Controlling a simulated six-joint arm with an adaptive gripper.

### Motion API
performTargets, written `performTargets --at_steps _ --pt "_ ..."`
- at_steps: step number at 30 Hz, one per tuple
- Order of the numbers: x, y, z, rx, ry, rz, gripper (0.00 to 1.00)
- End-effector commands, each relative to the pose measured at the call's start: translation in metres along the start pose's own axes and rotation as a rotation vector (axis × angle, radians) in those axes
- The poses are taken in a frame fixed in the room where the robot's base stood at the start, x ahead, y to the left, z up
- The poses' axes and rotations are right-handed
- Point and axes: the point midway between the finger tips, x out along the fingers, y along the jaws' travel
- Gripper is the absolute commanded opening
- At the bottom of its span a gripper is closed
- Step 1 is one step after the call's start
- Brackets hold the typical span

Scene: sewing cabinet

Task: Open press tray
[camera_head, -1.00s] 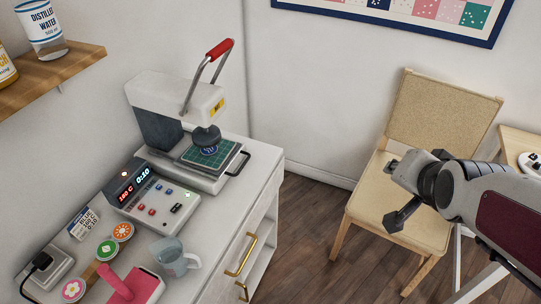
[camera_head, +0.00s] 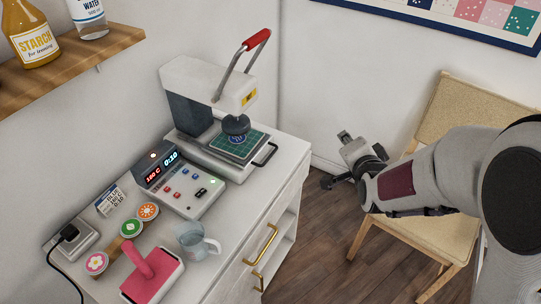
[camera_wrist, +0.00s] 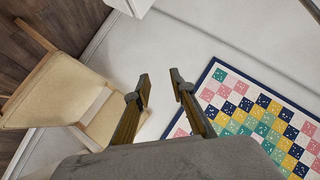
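The heat press (camera_head: 211,88) stands on the white cabinet, its red-tipped lever (camera_head: 256,40) raised. Its tray (camera_head: 239,145) lies under the round press head, with a green gridded mat and a small blue round patch on it. The tray's dark handle (camera_head: 266,155) sticks out at the right, over the cabinet's edge. My gripper (camera_head: 334,157) is in the air to the right of the press, apart from the handle. In the wrist view my gripper (camera_wrist: 160,88) has its two fingers spread with nothing between them.
A control box (camera_head: 183,180) with a lit display stands in front of the press. A clear cup (camera_head: 193,240), a pink iron-like tool (camera_head: 150,275) and several round patches are nearer. A chair (camera_head: 440,235) stands at right. The wall shelf (camera_head: 85,55) holds bottles.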

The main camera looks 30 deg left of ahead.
Motion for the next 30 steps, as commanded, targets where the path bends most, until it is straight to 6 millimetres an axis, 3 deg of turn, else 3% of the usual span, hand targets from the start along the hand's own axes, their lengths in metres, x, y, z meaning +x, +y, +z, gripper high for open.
performTargets --at_steps 6,15,30 --pt "0.033 -0.008 0.041 0.075 -0.010 -0.079 0.23" --pt "0.066 -0.015 0.100 0.186 -0.032 -0.190 0.23" --pt "0.091 -0.013 0.199 0.361 -0.098 -0.358 0.23"
